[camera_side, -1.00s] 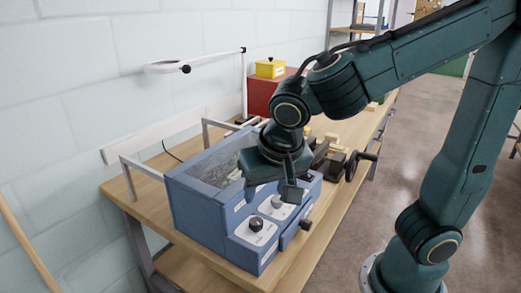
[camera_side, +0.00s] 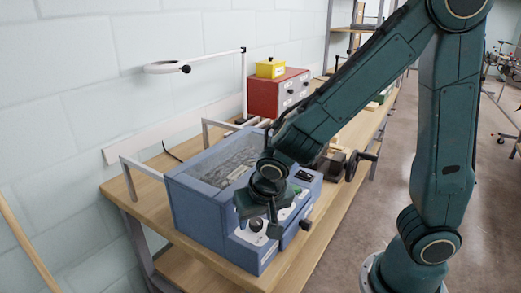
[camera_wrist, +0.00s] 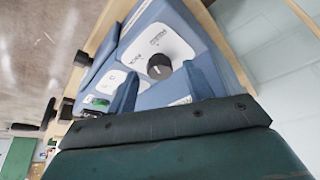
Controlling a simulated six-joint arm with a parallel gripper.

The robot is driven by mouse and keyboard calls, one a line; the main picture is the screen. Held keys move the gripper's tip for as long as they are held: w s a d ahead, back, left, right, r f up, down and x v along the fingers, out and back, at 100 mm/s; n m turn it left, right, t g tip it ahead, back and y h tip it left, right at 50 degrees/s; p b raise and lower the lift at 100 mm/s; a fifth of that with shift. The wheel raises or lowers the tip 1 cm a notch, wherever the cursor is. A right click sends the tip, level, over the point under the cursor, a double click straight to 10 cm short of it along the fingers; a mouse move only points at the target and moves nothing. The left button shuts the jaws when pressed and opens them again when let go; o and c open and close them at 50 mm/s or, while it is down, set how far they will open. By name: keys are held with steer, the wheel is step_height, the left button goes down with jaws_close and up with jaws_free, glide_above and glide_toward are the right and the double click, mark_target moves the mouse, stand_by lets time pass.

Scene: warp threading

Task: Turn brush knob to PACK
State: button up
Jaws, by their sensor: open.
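A black knob (camera_wrist: 158,66) stands on a white plate (camera_wrist: 170,38) with small lettering that I cannot read surely. The same kind of knob (camera_side: 256,224) shows in the side view on the sloped front of the blue machine (camera_side: 200,213). My gripper (camera_wrist: 163,85) is open, with one blue-green finger on each side of the knob in the wrist view. The fingertips appear apart from the knob; whether they are level with it I cannot tell. In the side view my gripper (camera_side: 258,226) is over the control panel and hides part of it.
A dark side knob (camera_side: 306,224) sticks out of the machine's front. A vise crank (camera_side: 352,165), a red cabinet (camera_side: 278,95) and a magnifier lamp (camera_side: 170,67) are farther back on the bench.

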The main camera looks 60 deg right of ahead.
steer(key=shift+w+f, duration=0.1)
steer(key=shift+f, duration=0.15)
steer(key=c, duration=1)
steer(key=shift+o, duration=0.2)
steer(key=shift+d+n, duration=0.1)
steer(key=shift+n, duration=0.4)
steer(key=n, duration=0.2)
steer(key=n+y, duration=0.1)
steer(key=n, duration=0.1)
steer(key=n+t+y, duration=0.1)
steer(key=n, duration=0.1)
steer(key=shift+d, duration=0.25)
steer(key=n+y, duration=0.1)
steer(key=n, duration=0.2)
steer(key=n+y, duration=0.2)
steer(key=n, duration=0.1)
steer(key=shift+d+g, duration=0.2)
steer(key=shift+g, duration=0.2)
steer(key=shift+n, duration=0.4)
